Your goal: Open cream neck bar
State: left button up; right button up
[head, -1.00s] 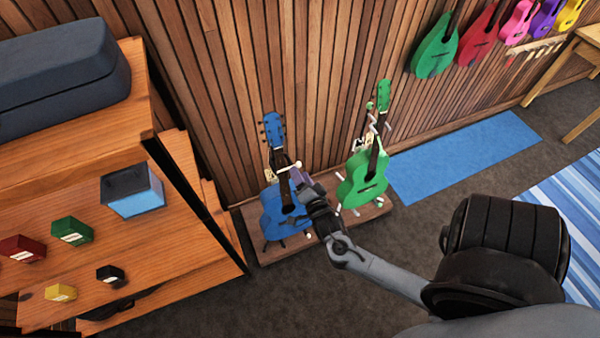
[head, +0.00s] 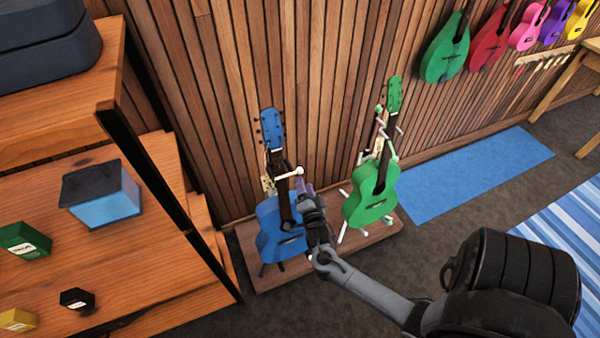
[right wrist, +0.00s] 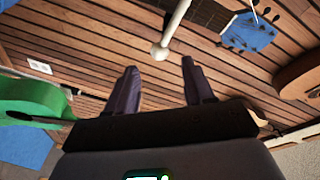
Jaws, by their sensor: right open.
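The cream neck bar (head: 288,175) is a short rod with a round knob at its free end. It lies across the neck of the blue ukulele (head: 279,232), which stands upright on a stand. In the right wrist view the bar (right wrist: 172,28) comes down from the top edge, its knob just beyond and between the fingertips. My right gripper (head: 306,188) is open and empty, just below and right of the knob. In the right wrist view its two dark fingers (right wrist: 161,78) are spread apart, not touching the bar. My left gripper is out of view.
A green ukulele (head: 371,196) on its own stand is close on the right. Both stands share a low wooden platform (head: 327,255) against the slatted wall. Shelves with small boxes (head: 102,193) stand at the left. A blue mat (head: 473,178) lies on the right.

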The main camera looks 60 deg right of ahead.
aim_at(300, 170)
jog(key=b+x, duration=0.1)
jog(key=x, duration=0.6)
jog(key=shift+w+d, duration=0.15)
jog(key=shift+d, duration=0.05)
grip_shut()
